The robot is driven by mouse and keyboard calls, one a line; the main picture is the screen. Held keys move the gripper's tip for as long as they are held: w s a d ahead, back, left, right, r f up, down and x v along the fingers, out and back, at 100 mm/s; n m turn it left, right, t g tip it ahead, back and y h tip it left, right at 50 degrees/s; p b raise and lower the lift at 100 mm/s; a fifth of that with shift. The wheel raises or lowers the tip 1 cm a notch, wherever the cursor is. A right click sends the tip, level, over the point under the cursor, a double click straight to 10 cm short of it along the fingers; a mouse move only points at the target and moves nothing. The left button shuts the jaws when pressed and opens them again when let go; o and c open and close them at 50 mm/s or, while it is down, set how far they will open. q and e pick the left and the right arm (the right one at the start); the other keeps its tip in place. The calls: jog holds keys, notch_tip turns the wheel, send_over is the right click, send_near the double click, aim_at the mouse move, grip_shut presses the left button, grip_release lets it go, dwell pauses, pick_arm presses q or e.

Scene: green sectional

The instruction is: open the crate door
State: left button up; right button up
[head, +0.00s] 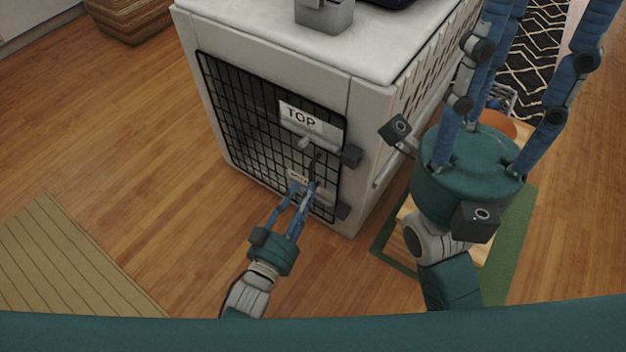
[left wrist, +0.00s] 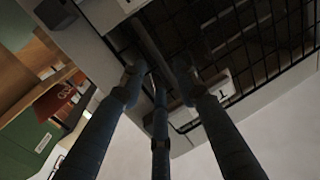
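The crate is a pale box (head: 366,130) with a black wire door (head: 250,125) on its front. The door looks shut, flush in its frame. My right gripper (head: 535,15) is right of the crate, fingers spread, tips cut off.
A grey object (head: 324,14) stands on the crate top (head: 270,30). Dark hinge-like blocks (head: 351,156) sit at the door's right edge. A green mat (head: 515,250) lies under my right arm. A striped mat (head: 70,265) is at left. Wooden floor (head: 130,150) left of the crate is clear.

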aim_at(312, 179)
pick_arm(q)
jog(key=b+x, duration=0.1)
jog(key=x, duration=0.5)
jog(key=shift+b, duration=0.4)
jog(key=shift+f, duration=0.1)
grip_shut()
